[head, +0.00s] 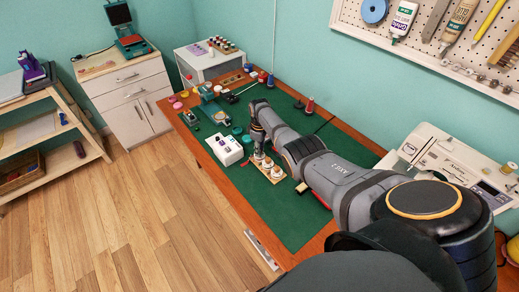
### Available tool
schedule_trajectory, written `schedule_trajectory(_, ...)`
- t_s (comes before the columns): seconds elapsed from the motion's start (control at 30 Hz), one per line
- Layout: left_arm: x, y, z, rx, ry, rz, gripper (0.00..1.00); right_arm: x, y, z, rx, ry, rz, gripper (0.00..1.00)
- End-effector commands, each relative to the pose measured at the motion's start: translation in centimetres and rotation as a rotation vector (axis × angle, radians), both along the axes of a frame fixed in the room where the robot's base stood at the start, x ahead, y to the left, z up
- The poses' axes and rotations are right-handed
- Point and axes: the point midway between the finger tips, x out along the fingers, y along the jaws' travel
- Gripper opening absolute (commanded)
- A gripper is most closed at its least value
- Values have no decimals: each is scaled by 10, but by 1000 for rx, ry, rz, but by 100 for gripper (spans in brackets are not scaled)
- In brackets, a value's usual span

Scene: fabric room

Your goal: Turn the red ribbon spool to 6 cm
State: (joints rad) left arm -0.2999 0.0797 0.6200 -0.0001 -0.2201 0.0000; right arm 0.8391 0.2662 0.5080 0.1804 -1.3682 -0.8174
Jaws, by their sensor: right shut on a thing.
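My right arm comes in from the lower right across the table, and its gripper (258,154) points down at the wooden board (277,180) near the table's front edge. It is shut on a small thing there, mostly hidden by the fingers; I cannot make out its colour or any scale. Small white-topped round pieces (267,163) stand on the board right beside the fingers. I cannot pick out the red ribbon spool for certain. A small red item (262,77) stands at the back of the table. My left gripper is not in view.
A white box with dark knobs or buttons (226,149) stands left of the gripper. A dark red cone-like spool (310,106) stands behind the arm. A sewing machine (450,160) is at the right. The green mat (290,225) is bare in front.

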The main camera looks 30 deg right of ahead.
Motion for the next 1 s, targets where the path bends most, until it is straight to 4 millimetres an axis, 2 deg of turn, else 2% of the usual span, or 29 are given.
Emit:
schedule_trajectory(0.4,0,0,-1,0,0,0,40,0,0,0,1,-1,231,0)
schedule_trajectory(1.0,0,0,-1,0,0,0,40,0,0,0,1,-1,284,0)
